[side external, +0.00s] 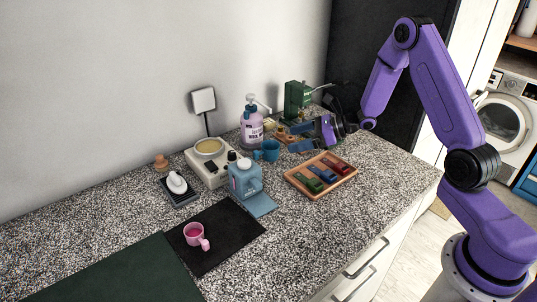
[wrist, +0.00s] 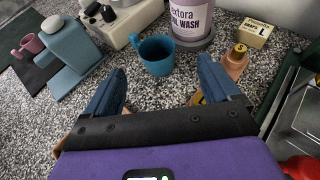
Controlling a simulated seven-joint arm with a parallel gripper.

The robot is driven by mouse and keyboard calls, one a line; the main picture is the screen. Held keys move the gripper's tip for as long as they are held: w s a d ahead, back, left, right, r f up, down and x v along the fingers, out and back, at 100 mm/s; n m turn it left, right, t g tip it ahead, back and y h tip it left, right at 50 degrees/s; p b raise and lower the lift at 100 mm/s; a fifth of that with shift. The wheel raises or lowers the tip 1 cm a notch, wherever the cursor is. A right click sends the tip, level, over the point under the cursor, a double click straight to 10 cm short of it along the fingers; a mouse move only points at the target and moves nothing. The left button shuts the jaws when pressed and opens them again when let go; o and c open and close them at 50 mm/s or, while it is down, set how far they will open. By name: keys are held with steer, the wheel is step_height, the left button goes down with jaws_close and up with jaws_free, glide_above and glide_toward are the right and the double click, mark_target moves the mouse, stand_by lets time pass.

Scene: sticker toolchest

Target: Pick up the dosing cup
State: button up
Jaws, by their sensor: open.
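Two cups are in view, and I cannot tell for sure which is the dosing cup. A teal cup (side external: 271,151) with a side handle stands upright on the speckled counter; it also shows in the wrist view (wrist: 157,57), just ahead of my fingertips. A pink cup (side external: 195,232) with pink contents and a handle stands on the black mat, farther away; it is at the far left in the wrist view (wrist: 32,43). My gripper (side external: 291,138) is open, with blue fingers spread and nothing between them. In the wrist view my gripper (wrist: 160,72) points toward the teal cup, apart from it.
A lilac pump bottle (side external: 251,127) stands behind the teal cup. A wooden tray (side external: 301,191) of coloured pieces lies in front.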

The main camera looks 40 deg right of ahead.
mark_target(276, 143)
steer(key=shift+a+x, duration=0.25)
steer(key=shift+x, duration=3.25)
steer(key=shift+s+r, duration=0.15)
steer(key=c, duration=1.2)
steer(key=shift+r, duration=0.45)
steer(key=shift+c, duration=0.2)
step_height(276, 143, up, 2)
steer(key=shift+r, duration=0.1)
steer(key=s+r, duration=1)
steer(key=s, duration=0.3)
steer(key=shift+s+d, duration=0.4)
steer(key=shift+d, duration=0.05)
